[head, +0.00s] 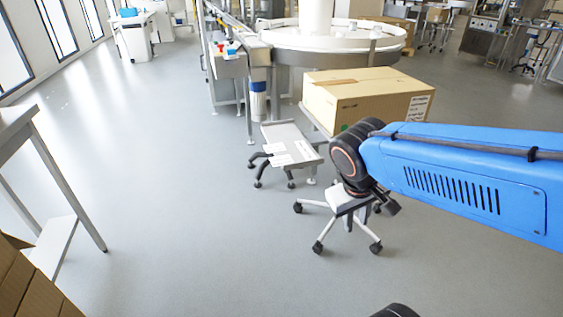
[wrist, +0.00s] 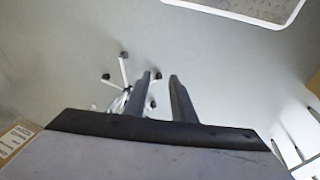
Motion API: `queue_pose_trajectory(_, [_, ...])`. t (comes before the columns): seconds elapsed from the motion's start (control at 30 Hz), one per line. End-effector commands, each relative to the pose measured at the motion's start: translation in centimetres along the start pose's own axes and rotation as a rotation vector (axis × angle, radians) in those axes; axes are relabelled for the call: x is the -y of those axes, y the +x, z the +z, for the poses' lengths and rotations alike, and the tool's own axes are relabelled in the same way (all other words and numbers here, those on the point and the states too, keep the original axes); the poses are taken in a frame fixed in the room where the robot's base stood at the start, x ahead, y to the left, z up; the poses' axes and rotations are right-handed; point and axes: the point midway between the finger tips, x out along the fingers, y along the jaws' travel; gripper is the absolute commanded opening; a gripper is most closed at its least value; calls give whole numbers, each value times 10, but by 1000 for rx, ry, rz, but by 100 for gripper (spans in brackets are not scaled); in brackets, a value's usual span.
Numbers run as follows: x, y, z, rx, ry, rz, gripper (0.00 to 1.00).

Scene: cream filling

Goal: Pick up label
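White labels lie on a small grey tilted tray on a stand (head: 291,136) in the middle of the head view. One label (head: 281,160) is at its front edge, and another (head: 305,148) is toward its right side. My gripper (wrist: 160,76) shows in the wrist view with its two dark fingers apart and nothing between them.
A cardboard box (head: 365,97) with a printed label on its side stands behind my arm. A wheeled stool base (head: 345,203) is below my wrist. A conveyor (head: 228,45) and round table (head: 330,38) are behind. Open floor lies left, with a grey table (head: 55,180) beyond.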

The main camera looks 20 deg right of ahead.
Motion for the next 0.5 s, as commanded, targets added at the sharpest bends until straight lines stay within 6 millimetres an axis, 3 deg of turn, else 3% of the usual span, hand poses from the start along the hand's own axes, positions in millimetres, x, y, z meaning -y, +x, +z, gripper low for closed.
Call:
queue_pose_trajectory(0.27, [-14,26,-28,119,-92,235,23])
queue_pose_trajectory(0.5, [-19,40,-66,145,-176,460,23])
